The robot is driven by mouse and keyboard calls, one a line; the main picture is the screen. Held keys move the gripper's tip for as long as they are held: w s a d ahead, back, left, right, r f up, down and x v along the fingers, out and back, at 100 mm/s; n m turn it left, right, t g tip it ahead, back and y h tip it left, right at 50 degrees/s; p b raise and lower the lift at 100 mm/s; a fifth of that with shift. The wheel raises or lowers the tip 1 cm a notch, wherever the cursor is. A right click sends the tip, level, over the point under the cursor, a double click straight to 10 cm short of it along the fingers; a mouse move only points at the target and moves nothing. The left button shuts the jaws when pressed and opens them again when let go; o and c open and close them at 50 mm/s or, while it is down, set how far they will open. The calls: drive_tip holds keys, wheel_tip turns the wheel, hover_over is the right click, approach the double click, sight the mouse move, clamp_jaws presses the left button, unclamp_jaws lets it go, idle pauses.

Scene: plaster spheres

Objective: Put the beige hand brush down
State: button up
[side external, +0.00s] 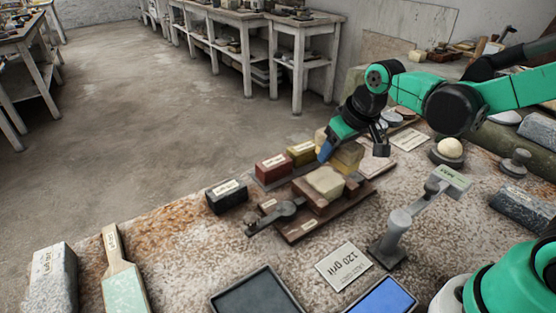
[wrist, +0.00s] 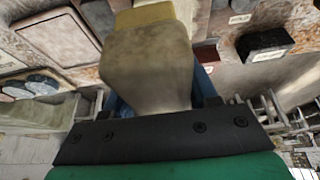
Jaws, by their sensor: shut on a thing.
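The beige hand brush (wrist: 150,65) is a worn, blocky beige piece with a yellowish far end in the wrist view. It fills the space between the blue fingers of my gripper (wrist: 160,92), which is shut on it. In the side external view my gripper (side external: 326,150) is at the back of the bench, with a blue finger in front of the beige brush (side external: 347,153). The finger hides part of the brush. I cannot tell whether the brush touches the surface beneath it.
A pale block (side external: 325,182) lies on a brown wooden stand (side external: 303,224) just in front. A red block (side external: 273,167), an ochre block (side external: 301,152) and a black block (side external: 227,196) stand to the left. A grey clamp post (side external: 396,232) rises at the right. Bare bench (side external: 180,225) shows front left.

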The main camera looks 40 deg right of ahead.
drive_tip(key=r, duration=0.5)
drive_tip(key=a+r, duration=0.1)
drive_tip(key=r, duration=0.2)
drive_tip(key=shift+w+a+r, duration=0.1)
drive_tip(key=shift+w+r, duration=0.1)
drive_tip(key=shift+w, duration=0.15)
drive_tip(key=w+a+r, duration=0.2)
drive_tip(key=w+a, duration=0.2)
drive_tip(key=a, duration=0.6)
hover_over(201, 236)
drive_tip(key=s, duration=0.1)
drive_tip(key=shift+r, duration=0.15)
wheel_tip(201, 236, down, 20)
drive_tip(key=shift+r, duration=0.2)
drive_tip(key=shift+f, duration=0.1)
drive_tip(key=shift+f, duration=0.35)
drive_tip(key=shift+f, duration=0.15)
